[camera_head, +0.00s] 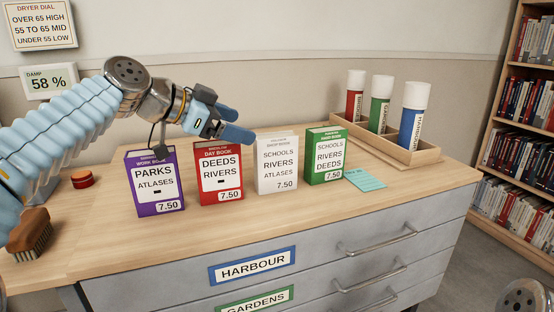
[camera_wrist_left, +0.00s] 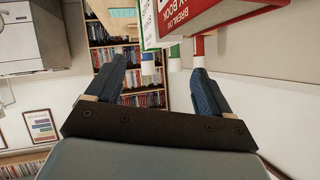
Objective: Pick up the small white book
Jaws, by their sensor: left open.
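The small white book (camera_head: 277,165) stands upright on the wooden counter top (camera_head: 330,225), between a red book (camera_head: 220,172) and a green book (camera_head: 325,155). My right gripper is out of view.
A purple book (camera_head: 154,183) stands at the left of the row. A wooden tray (camera_head: 425,157) with red, green and blue tubes stands behind at right. A teal note (camera_head: 365,179) lies beside the green book. A brush (camera_head: 30,232) and a red tin (camera_head: 82,179) are at left.

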